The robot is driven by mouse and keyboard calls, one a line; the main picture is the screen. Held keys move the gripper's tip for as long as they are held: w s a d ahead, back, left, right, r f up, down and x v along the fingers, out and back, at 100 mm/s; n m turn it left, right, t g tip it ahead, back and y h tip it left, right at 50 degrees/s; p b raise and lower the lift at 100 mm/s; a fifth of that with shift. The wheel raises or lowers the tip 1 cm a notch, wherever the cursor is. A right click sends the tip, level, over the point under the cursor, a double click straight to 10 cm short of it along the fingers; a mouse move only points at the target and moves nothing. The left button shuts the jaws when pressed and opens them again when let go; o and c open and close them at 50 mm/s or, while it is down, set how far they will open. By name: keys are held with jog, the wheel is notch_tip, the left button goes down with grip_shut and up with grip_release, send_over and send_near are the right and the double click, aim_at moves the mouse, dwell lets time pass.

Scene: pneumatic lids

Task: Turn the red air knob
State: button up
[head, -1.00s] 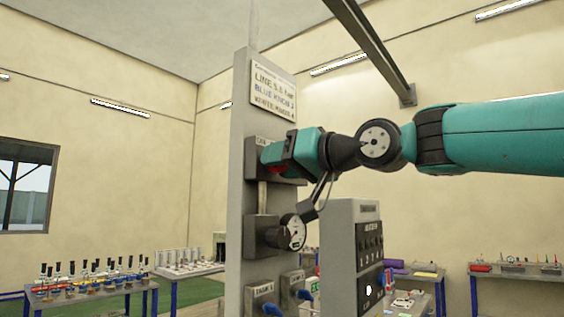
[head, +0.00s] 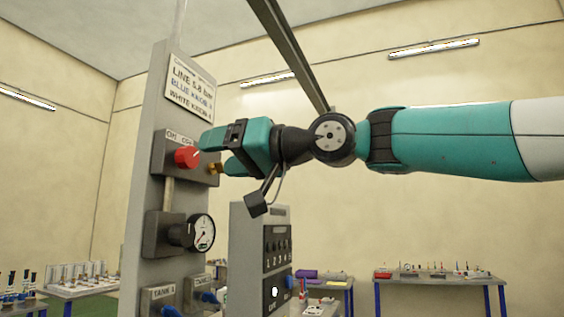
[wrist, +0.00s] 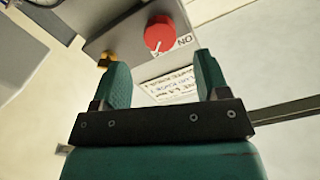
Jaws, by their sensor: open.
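The red air knob (head: 187,157) sits on a grey box (head: 163,150) on the tall grey panel. In the wrist view the red knob (wrist: 158,34) shows a white pointer line and lies beyond the fingertips, near the word ON. My gripper (head: 212,152) is to the right of the knob in the head view, with its fingers apart and nothing between them. In the wrist view my gripper (wrist: 160,75) also shows open. A gap shows between fingers and knob. A brass fitting (head: 215,168) is on the box's right side, close to the lower finger.
A round gauge (head: 202,233) is below the knob. A sign (head: 191,88) is above it. Blue valve handles (head: 210,297) are at the panel's foot. A grey control cabinet (head: 248,262) stands to the right. Tables with small parts stand behind.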

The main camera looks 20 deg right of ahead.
jog(key=b+v, duration=0.2)
jog(key=v, duration=0.8)
jog(key=shift+s+d, duration=0.2)
jog(key=shift+s, duration=0.05)
notch_tip(320, 180, down, 26)
jog(key=s+a+m+g+h, duration=0.1)
jog(key=s+a+g+h, duration=0.15)
jog(key=g+h, duration=0.3)
jog(key=s+d+f+g+h, duration=0.2)
jog(key=s+f, duration=0.5)
jog(key=f, duration=0.2)
jog(key=s+d+f+n+g+h, duration=0.1)
jog(key=s+d+f+g+h, duration=0.1)
jog(key=s+f, duration=0.6)
jog(key=shift+f+n+g, duration=0.3)
jog(key=shift+f+g, duration=0.25)
jog(key=shift+g, duration=0.2)
jog(key=shift+h, duration=0.25)
dwell(0.8)
